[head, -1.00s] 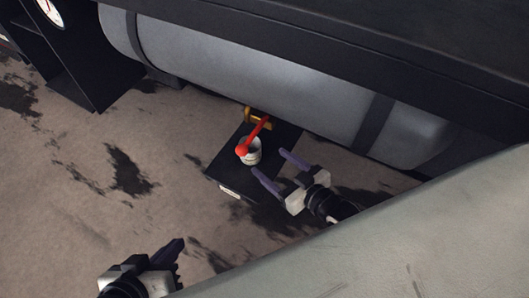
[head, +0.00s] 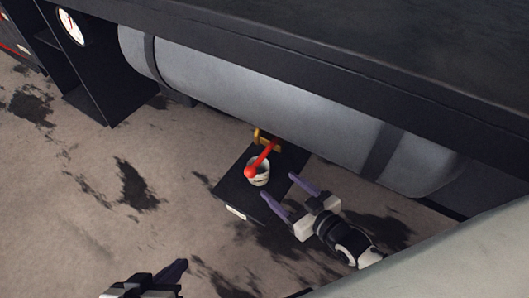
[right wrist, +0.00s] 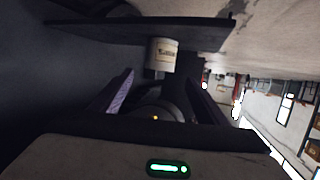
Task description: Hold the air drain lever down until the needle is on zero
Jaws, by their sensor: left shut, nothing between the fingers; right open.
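The air drain lever (head: 262,158) is a red bar with a round red knob, set on a brass fitting (head: 266,141) under the grey tank. Its knob is above a white cup (head: 260,178) on a black plate. My right gripper (head: 280,186) is open and empty just right of and below the knob in the head view, apart from the lever. The right wrist view shows the cup (right wrist: 162,55) beyond the spread fingers. A round white gauge (head: 70,27) is at the upper left; its reading is too small to tell. My left gripper (head: 172,276) is shut and empty at the bottom edge.
The long grey tank (head: 270,90) with dark straps runs above the lever. A dark beam (head: 330,60) overhangs it. The black plate (head: 236,190) sits under the lever. Stained brown ground (head: 90,200) is open at the left.

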